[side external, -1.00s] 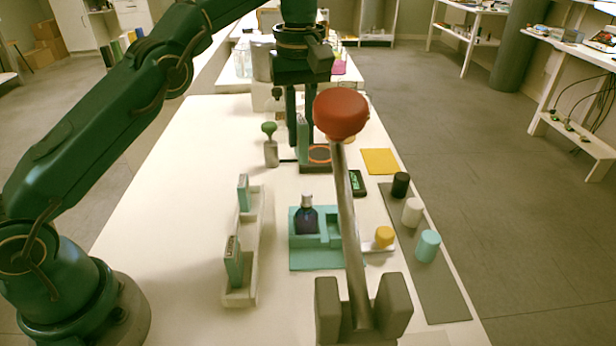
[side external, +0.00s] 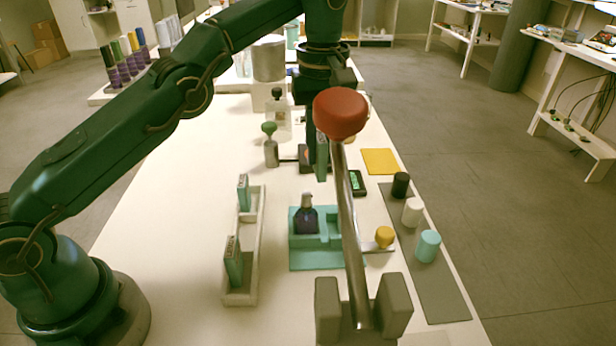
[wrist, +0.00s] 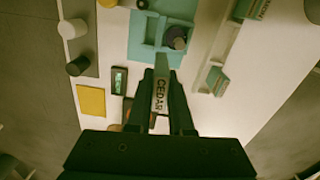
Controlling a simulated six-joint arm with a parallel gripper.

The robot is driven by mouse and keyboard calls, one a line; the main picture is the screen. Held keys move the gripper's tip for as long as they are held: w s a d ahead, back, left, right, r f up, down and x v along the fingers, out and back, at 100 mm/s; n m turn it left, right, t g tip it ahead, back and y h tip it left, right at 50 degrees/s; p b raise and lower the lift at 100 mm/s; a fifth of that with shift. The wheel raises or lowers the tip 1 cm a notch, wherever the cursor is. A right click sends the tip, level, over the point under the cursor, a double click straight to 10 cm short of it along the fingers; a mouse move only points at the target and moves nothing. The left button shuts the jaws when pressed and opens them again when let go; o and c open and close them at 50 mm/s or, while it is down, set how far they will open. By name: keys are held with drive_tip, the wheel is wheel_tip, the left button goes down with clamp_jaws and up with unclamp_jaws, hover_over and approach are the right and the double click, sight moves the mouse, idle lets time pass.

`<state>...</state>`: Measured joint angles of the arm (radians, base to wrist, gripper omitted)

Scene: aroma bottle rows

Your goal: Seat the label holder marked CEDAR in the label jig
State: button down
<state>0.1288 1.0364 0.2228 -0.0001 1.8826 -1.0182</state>
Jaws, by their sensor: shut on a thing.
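My gripper (side external: 318,148) is shut on the teal label holder (side external: 321,165) and holds it upright in the air, behind the red-knobbed lever in the side view. In the wrist view the holder's white face reads CEDAR (wrist: 160,95) between my fingers (wrist: 160,108). The teal jig (side external: 312,262) sits on the table, nearer the side camera than my gripper, with a dark bottle (side external: 306,220) standing in it and an open recess beside the bottle. The jig also shows ahead of the holder in the wrist view (wrist: 143,48). The holder is apart from the jig.
A pale tray (side external: 257,262) holding two other teal label holders stands left of the jig. A lever with a red knob (side external: 340,112) rises in front and hides part of the jig. Caps stand on a grey mat (side external: 432,290) at right. A yellow pad (side external: 380,161) lies behind.

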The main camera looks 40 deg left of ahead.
drive_tip(key=shift+d+f, duration=0.75)
drive_tip(key=shift+d, duration=0.6)
drive_tip(key=m, duration=0.1)
hover_over(333, 233)
drive_tip(key=shift+f, duration=4.45)
drive_tip(key=shift+f, duration=0.15)
drive_tip(key=c, duration=1.1)
unclamp_jaws()
